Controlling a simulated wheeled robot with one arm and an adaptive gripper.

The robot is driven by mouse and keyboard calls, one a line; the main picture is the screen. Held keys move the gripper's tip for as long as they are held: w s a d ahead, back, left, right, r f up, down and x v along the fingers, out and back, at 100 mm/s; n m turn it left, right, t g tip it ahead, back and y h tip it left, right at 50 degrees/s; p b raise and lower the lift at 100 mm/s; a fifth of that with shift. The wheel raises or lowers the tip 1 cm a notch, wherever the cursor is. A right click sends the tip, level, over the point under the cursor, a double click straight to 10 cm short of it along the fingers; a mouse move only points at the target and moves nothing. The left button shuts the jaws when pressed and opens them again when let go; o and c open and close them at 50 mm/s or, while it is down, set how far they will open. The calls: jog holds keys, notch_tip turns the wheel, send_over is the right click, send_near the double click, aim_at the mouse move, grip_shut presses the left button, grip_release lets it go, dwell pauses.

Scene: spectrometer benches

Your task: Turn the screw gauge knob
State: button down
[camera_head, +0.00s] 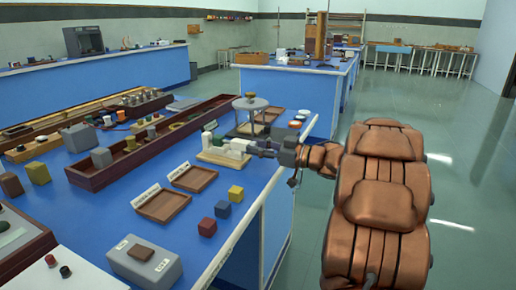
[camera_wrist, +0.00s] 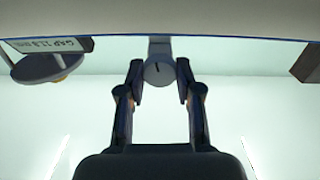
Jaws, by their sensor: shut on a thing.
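The screw gauge (camera_head: 232,147), with pale upright parts on a light wooden base (camera_head: 222,157), stands near the right edge of the blue bench. Its grey round knob (camera_wrist: 159,71) with a dark mark line is in the middle of the wrist view. My gripper (camera_head: 262,148) reaches in from the right at the gauge's right end. In the wrist view my gripper (camera_wrist: 160,70) has one finger on each side of the knob and is shut on it. In the head view the knob is mostly hidden by my gripper.
A round-topped stand (camera_head: 250,103) rises just behind the gauge. Two brown trays (camera_head: 163,206) and several coloured cubes (camera_head: 207,227) lie nearer on the bench. A gap label (camera_wrist: 52,46) and a grey disc (camera_wrist: 45,67) show upside down in the wrist view. The floor (camera_head: 455,180) at right is clear.

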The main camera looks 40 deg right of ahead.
jog(key=c, duration=0.8)
grip_release()
jog(key=shift+o, duration=0.2)
jog(key=v, duration=1.2)
